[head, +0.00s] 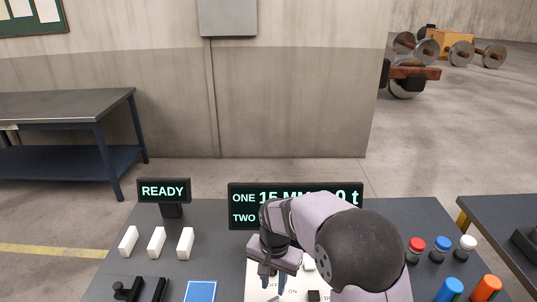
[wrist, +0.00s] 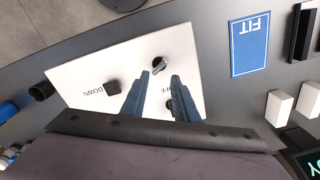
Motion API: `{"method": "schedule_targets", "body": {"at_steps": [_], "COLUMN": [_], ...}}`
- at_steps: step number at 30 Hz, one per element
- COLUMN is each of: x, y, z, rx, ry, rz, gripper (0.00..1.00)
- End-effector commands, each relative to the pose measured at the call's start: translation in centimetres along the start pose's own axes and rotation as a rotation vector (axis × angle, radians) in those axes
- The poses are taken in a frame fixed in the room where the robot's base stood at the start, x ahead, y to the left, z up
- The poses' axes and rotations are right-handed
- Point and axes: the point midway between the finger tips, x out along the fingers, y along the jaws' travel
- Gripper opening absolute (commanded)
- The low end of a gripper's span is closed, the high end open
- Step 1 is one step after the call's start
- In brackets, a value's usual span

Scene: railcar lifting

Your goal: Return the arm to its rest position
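My gripper (head: 272,280) hangs over the white control panel (head: 292,291) at the front middle of the desk. In the wrist view, its two blue fingers (wrist: 160,82) are apart with nothing held between them. The panel (wrist: 85,65) there carries the labels DOWN and OFF, the latter partly covered. A metal toggle (wrist: 159,66) shows just beyond the fingertips, and I cannot tell whether they touch it. My arm hides part of the panel in the head view.
A READY display (head: 164,191) and a larger display (head: 243,212), partly hidden by my arm, stand behind. White blocks (head: 157,242) stand left, and a blue card (head: 201,292) lies in front. Red, blue and white capped cylinders (head: 416,250) and blue and orange ones stand right.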

Motion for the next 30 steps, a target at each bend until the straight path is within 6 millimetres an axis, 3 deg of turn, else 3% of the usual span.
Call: {"method": "schedule_targets", "body": {"at_steps": [4,9,15,20,25,30], "x": [3.0,3.5,1.6,-0.2,-2.1,-2.3], "y": [3.5,9.7,16.8,19.1,19.5,20.1], "z": [3.7,9.1,13.5,13.8,11.6,11.2], "rx": [-0.340,-0.660,-0.620,-0.533,-0.465,-0.432], "ry": [-0.078,-0.163,-0.176,-0.118,-0.029,-0.018], "rz": [0.052,0.070,0.060,0.038,0.014,0.012], "gripper": [0.27,0.27,0.27,0.27,0.27,0.27]}}
